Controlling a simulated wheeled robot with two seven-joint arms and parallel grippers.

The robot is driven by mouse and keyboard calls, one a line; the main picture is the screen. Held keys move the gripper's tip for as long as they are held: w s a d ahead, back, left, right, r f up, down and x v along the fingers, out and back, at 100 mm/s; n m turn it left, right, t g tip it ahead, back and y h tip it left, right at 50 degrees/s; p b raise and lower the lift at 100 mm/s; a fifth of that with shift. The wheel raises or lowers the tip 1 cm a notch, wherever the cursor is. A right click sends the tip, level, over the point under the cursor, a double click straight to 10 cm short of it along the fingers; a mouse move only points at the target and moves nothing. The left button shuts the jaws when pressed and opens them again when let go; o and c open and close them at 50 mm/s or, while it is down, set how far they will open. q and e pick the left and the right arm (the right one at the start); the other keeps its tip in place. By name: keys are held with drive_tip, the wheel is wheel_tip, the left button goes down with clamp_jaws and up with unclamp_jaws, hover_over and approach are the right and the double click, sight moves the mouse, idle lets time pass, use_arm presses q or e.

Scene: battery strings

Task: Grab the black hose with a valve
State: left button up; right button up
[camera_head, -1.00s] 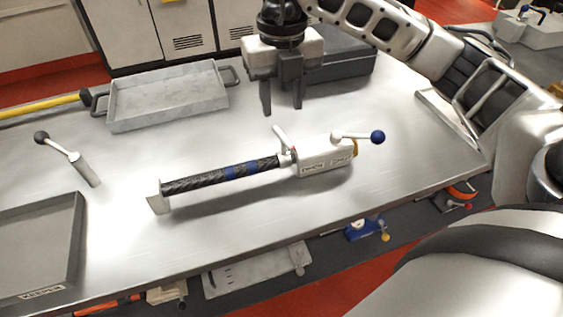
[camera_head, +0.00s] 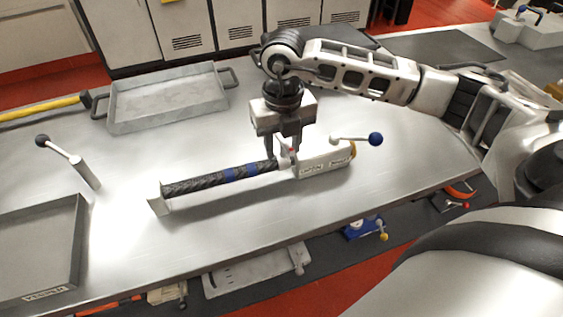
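The black hose (camera_head: 205,183) with blue bands lies on the metal table in a light holder, its left end at an upright end plate (camera_head: 158,199). Its right end meets a white block (camera_head: 322,164) with printed labels and a lever with a blue ball (camera_head: 376,139). My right gripper (camera_head: 282,150) points down over the joint between hose and block. Its fingers are apart, and the small valve lever there is mostly hidden by them. I cannot tell whether they touch anything. My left gripper is not in view.
A grey tray with handles (camera_head: 117,126) stands at the back left, beside a yellow-handled tool (camera_head: 40,108). A small lever post (camera_head: 85,172) and a dark grey tray (camera_head: 75,232) are at the left. The table's front edge runs below the hose.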

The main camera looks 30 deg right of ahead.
drive_tip(key=shift+c, duration=0.3)
clamp_jaws()
drive_tip(key=shift+w+r, duration=0.1)
drive_tip(key=shift+r, duration=0.05)
idle(0.9)
